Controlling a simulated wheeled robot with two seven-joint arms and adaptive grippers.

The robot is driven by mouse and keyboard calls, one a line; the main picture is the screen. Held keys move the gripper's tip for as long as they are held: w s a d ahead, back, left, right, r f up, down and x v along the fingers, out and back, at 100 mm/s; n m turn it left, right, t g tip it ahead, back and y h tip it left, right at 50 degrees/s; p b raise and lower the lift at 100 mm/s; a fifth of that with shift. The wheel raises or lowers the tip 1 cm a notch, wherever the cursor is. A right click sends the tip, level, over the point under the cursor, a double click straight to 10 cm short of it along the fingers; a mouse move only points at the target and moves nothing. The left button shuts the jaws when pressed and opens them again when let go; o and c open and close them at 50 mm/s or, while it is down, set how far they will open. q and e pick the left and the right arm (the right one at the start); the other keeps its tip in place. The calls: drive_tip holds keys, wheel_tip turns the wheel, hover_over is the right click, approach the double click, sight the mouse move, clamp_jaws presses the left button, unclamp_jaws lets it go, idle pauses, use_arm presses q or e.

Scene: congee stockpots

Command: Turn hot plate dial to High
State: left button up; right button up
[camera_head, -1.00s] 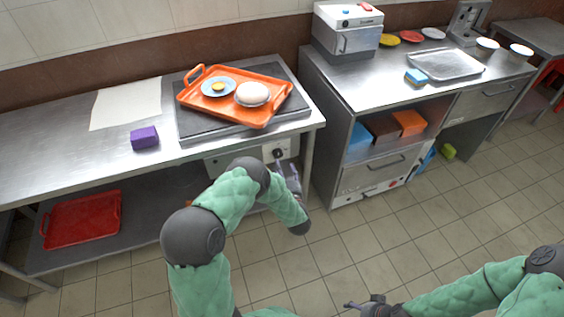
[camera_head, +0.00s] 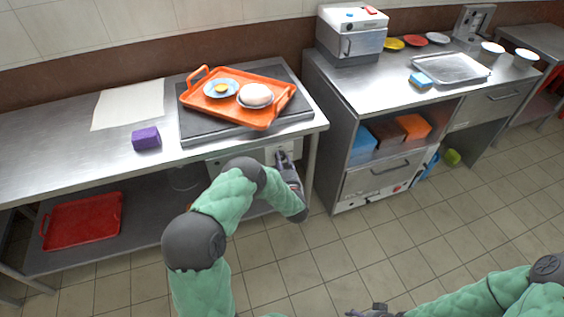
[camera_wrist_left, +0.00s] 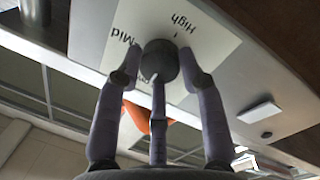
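The hot plate dial (camera_wrist_left: 159,62) is a dark round knob on a pale plate in the left wrist view. "High" (camera_wrist_left: 184,22) is printed to its upper right and "Mid" (camera_wrist_left: 121,36) to its left. My left gripper (camera_wrist_left: 159,76) has its fingers around the dial, with fingertips close at both sides. I cannot tell whether they press on it. In the head view my left gripper (camera_head: 285,162) is at the table front and hides the dial. The hot plate (camera_head: 205,133) lies above it. My right gripper (camera_head: 375,312) is at the bottom edge, its fingers unclear.
A metal cabinet (camera_head: 340,130) stands to the right. The tiled floor in front is open.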

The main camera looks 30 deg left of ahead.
use_arm(q)
drive_tip(key=shift+m, duration=0.4)
drive_tip(key=shift+w+d+f+m+g+y+p, duration=0.1)
drive_tip(key=shift+m+g+y+p, duration=0.8)
drive_tip(key=shift+m, duration=4.5)
drive_tip(key=shift+s+d+f+m+g+h+p, duration=0.15)
drive_tip(key=shift+m+p, duration=1.5)
drive_tip(key=shift+m, duration=3.75)
drive_tip(key=shift+w+a+r+m+g+y+p, duration=0.15)
drive_tip(key=shift+m+g+y+p, duration=0.75)
drive_tip(key=shift+m, duration=4.5)
drive_tip(key=shift+t+h+p, duration=0.25)
drive_tip(key=shift+t+p, duration=0.1)
drive_tip(key=o, duration=1.1)
